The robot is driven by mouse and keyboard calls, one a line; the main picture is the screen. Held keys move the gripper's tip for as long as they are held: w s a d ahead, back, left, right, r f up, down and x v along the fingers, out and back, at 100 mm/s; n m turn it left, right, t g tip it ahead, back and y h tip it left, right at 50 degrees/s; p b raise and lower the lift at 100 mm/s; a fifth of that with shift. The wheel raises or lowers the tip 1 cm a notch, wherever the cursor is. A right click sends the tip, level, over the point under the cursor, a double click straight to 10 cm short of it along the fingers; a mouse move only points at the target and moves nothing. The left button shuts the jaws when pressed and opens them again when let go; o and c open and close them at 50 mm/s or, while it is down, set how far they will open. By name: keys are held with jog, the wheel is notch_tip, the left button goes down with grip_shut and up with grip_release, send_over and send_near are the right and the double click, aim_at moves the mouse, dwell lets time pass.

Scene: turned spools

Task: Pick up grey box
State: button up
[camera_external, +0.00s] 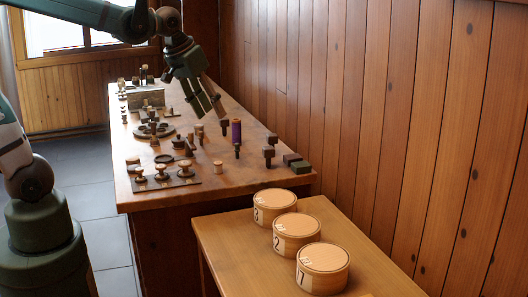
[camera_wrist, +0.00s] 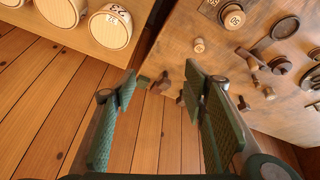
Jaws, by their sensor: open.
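A grey, block-like box (camera_external: 148,98) stands toward the far end of the long wooden table in the external view, with small turned pieces around it. I cannot pick it out in the wrist view. My gripper (camera_external: 209,112) hangs tilted above the table's right side, nearer the camera than the grey box and to its right. In the wrist view my gripper (camera_wrist: 162,84) has its two green pads well apart, with nothing held between them. Small dark pieces and the wooden wall show beyond the gap.
A purple spool (camera_external: 236,131) stands right of my gripper. Dark green blocks (camera_external: 300,167) lie at the table's near right corner. Several turned pieces crowd the long table (camera_external: 245,183). Round numbered boxes (camera_external: 323,268) stand on a lower table. A plank wall (camera_external: 370,110) bounds the right.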

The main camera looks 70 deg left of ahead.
jog(key=w+a+n+g+p, duration=0.3)
jog(key=w+a, duration=0.4)
jog(key=a, duration=0.6)
jog(key=n+g+h+p, duration=0.1)
jog(key=n+g+p, duration=0.1)
jog(key=n+p, duration=0.65)
send_over(199, 125)
jog(key=b, duration=0.2)
jog(key=shift+n, duration=0.65)
notch_tip(199, 125, down, 16)
jog(key=shift+w+r, duration=0.1)
jog(key=shift+w, duration=0.05)
jog(key=shift+a+f, duration=0.25)
jog(key=shift+f, duration=1.3)
